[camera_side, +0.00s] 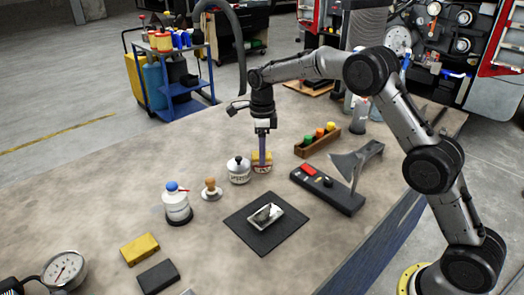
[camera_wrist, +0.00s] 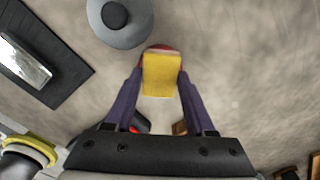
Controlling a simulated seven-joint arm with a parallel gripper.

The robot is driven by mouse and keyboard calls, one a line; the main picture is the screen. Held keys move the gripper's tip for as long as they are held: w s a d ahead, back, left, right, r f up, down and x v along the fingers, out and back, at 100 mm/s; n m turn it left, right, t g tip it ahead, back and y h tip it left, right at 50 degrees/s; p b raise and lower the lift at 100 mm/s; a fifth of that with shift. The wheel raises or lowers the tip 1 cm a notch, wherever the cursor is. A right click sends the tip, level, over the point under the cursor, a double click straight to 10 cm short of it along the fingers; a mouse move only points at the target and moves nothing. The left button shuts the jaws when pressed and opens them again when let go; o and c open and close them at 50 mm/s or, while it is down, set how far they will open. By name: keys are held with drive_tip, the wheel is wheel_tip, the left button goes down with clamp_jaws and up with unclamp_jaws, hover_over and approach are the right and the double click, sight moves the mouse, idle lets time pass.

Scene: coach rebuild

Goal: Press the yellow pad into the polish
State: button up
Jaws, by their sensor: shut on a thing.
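The yellow pad (camera_wrist: 161,75) is between the two purple fingers of my gripper (camera_wrist: 160,88) in the wrist view, and the gripper is shut on it. In the side view my gripper (camera_side: 262,155) points straight down. A small tin with a red and pale label (camera_side: 262,169), seemingly the polish, stands directly below the fingers. In the wrist view a dark red rim (camera_wrist: 160,47) shows just past the pad's far edge; the pad hides the rest. The pad is at or just above the tin's top; I cannot tell whether it touches the polish.
A white lidded jar (camera_side: 239,172) stands close left of the tin. A wooden-handled stamp (camera_side: 211,190), a blue-capped bottle (camera_side: 176,203) and a black mat (camera_side: 262,228) with a metal part are nearer. A wooden rack (camera_side: 317,143) and a black-based device (camera_side: 327,190) stand right.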

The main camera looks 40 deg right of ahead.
drive_tip(key=shift+r, duration=3.5)
